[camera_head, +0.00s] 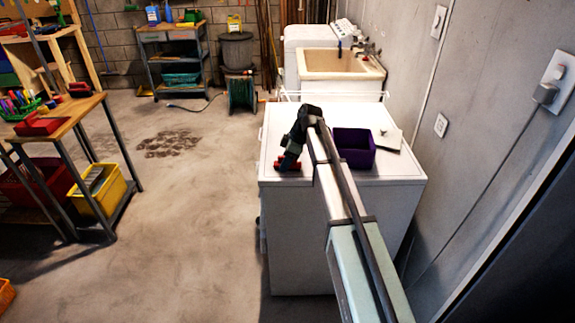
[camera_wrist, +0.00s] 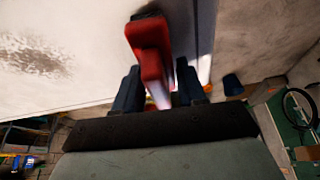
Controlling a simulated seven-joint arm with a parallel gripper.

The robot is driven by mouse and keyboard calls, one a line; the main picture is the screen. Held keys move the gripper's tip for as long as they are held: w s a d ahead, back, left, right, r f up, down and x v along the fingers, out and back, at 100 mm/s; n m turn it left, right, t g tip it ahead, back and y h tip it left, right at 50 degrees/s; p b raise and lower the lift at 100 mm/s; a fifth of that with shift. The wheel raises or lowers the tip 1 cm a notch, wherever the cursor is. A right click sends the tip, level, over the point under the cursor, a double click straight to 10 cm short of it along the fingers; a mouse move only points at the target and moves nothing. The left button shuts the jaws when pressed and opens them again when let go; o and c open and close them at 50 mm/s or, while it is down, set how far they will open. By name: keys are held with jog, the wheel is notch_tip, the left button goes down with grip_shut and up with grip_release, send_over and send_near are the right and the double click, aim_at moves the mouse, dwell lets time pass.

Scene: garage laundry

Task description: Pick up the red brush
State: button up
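The red brush (camera_wrist: 150,50) shows at the upper middle of the wrist view, somewhat blurred, its lower part lying between the two dark fingers of my gripper (camera_wrist: 160,88). The fingers stand apart, with the brush close to both. I cannot tell whether they press on it. In the head view my gripper (camera_head: 291,158) is low over the front left corner of the white appliance top (camera_head: 310,118). Red parts of the brush (camera_head: 281,164) show beside the fingers there. The rest of the brush is hidden by the gripper.
A dark purple bin (camera_head: 354,148) stands on the appliance top, right of my gripper, with a pale flat item (camera_head: 389,140) beside it. A sink (camera_head: 335,62) is behind. The wall (camera_head: 470,130) rises on the right. Open floor (camera_head: 190,210) lies left.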

jog(key=c, duration=0.7)
jog(key=shift+o, duration=0.2)
jog(key=shift+r, duration=5.05)
